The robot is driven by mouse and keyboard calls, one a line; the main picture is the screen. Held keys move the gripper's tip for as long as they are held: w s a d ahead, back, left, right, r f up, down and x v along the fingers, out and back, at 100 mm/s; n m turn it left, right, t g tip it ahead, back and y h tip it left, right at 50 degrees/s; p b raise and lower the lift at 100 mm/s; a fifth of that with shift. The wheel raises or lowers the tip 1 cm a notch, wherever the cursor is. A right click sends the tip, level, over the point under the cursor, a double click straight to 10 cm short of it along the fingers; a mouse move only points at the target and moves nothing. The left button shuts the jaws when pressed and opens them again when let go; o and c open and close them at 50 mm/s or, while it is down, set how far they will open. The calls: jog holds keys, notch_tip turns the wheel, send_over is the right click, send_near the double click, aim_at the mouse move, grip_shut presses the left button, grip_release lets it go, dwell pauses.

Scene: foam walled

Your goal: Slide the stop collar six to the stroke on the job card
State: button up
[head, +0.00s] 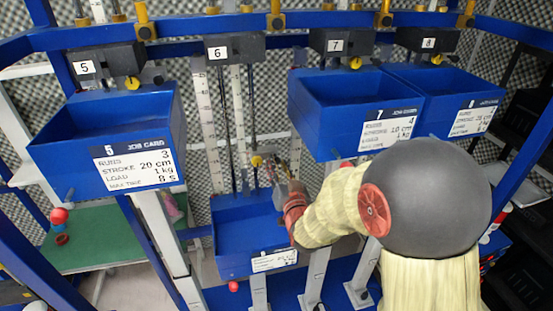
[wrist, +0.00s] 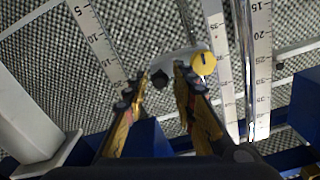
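Stop collar six is a grey curved piece (wrist: 182,57) with a yellow knob (wrist: 203,64) beside a numbered scale (wrist: 262,60) in the wrist view. In the head view its yellow knob (head: 256,161) sits on the station 6 column, below the number plate (head: 217,53). My gripper (wrist: 160,76) is at the collar, its two fingers apart with a dark round end between them. I see no clear finger contact. In the head view my gripper (head: 280,180) is partly hidden by its wrist. Job card six (head: 274,260) is on the low blue bin; its text is too small to read.
Blue bin 5 (head: 60,150) stands left, its card (head: 138,162) reading stroke 20 cm. Blue bins 7 (head: 335,115) and 8 (head: 450,90) stand right, close to my arm. The low bin six (head: 235,215) lies under my gripper. White posts and rods flank the column.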

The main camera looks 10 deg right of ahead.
jog(key=shift+w, duration=1.2)
jog(key=shift+c, duration=0.5)
grip_shut()
